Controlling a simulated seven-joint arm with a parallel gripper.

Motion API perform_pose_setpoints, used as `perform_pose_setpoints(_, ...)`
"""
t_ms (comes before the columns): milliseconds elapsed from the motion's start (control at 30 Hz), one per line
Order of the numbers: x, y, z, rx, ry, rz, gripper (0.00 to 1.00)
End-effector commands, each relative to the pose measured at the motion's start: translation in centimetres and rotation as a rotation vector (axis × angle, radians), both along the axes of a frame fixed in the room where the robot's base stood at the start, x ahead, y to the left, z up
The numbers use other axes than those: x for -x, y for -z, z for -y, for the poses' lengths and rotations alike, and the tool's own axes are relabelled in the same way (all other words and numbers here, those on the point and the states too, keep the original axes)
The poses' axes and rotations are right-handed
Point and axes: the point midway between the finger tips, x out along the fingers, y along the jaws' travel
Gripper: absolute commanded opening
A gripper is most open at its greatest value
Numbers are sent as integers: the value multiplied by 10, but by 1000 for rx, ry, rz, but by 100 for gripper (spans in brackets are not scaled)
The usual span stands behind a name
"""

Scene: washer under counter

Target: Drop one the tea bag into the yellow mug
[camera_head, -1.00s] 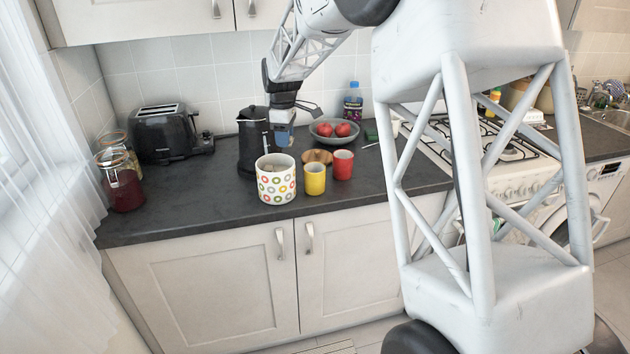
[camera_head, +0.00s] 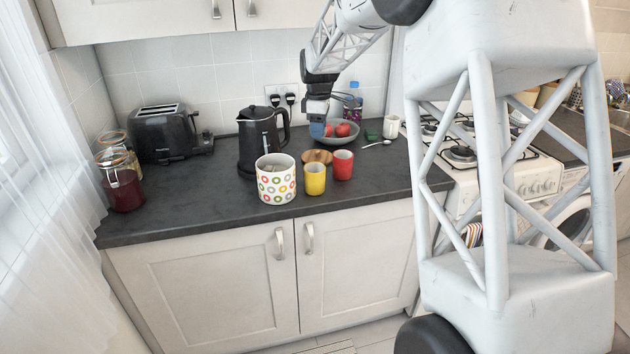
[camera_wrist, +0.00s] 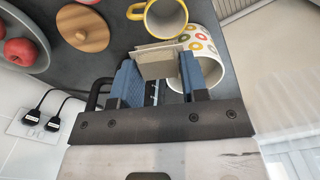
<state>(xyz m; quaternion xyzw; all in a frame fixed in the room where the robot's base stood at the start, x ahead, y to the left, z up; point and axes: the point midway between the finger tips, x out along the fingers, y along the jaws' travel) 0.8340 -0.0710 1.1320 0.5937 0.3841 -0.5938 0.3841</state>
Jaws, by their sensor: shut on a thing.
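The yellow mug (camera_head: 315,181) stands upright on the dark counter, between the patterned pot and the red mug. In the wrist view the yellow mug (camera_wrist: 152,22) shows at the top with its handle. My gripper (camera_head: 317,128) is above the counter, behind and above the yellow mug. In the wrist view its blue fingers (camera_wrist: 160,78) are shut on a pale, flat tea bag (camera_wrist: 158,62). In the head view the bag cannot be made out.
The large patterned pot (camera_head: 276,186) is left of the yellow mug, the red mug (camera_head: 343,166) right. A round wooden lid (camera_head: 317,157) lies behind them. A black kettle (camera_head: 247,150) stands left of my gripper; a bowl (camera_head: 348,141) of red fruit is behind. Counter's front left is clear.

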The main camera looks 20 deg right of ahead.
Motion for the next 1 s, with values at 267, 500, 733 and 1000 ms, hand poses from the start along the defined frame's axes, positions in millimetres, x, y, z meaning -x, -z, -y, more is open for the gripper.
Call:
perform_pose_setpoints(267,0,7,0,0,0,0,19)
perform_pose_setpoints(500,0,24,0,0,0,-2,19)
perform_pose_setpoints(733,0,43,0,0,0,-1,19)
perform_pose_setpoints(1000,0,58,0,0,0,0,19)
